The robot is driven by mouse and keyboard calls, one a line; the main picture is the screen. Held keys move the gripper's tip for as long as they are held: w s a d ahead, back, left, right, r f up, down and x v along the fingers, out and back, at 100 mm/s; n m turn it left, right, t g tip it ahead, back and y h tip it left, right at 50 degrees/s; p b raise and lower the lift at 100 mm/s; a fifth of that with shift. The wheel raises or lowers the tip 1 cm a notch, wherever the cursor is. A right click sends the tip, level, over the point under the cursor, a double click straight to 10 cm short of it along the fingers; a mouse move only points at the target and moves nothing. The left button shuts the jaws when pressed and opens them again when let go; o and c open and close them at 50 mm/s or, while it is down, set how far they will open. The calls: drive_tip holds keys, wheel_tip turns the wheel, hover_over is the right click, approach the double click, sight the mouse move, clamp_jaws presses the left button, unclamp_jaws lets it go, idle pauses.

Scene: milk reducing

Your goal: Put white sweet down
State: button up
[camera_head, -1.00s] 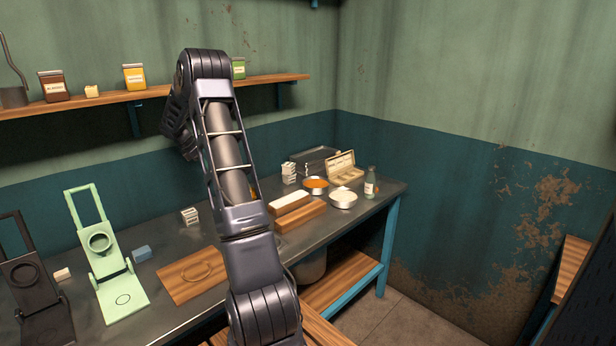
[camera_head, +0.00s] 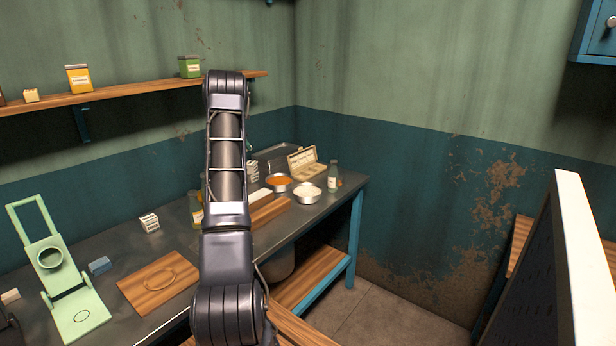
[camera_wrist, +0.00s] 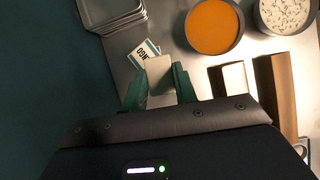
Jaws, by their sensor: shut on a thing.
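My gripper (camera_wrist: 160,86), with green fingers, is shut on a small white block, the white sweet (camera_wrist: 159,73), in the wrist view. The sweet is over or near a white pack with dark lettering (camera_wrist: 140,52); I cannot tell if they touch. In the head view my arm hides the gripper and the held sweet.
An orange-filled bowl (camera_wrist: 213,26) and a white-filled bowl (camera_wrist: 285,14) stand close by. Wooden moulds (camera_head: 270,210), a bottle (camera_head: 333,175) and an open case (camera_head: 305,163) are near.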

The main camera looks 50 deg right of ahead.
drive_tip(key=s+d+n, duration=0.1)
drive_tip(key=s+d, duration=3.1)
drive_tip(key=d, duration=0.4)
drive_tip(key=shift+t, duration=0.3)
wheel_tip(320, 180, down, 20)
drive_tip(key=shift+d+r, duration=0.1)
drive_tip(key=shift+r, duration=0.1)
drive_tip(key=shift+f, duration=0.1)
drive_tip(key=o, duration=1)
drive_tip(key=shift+c, duration=0.2)
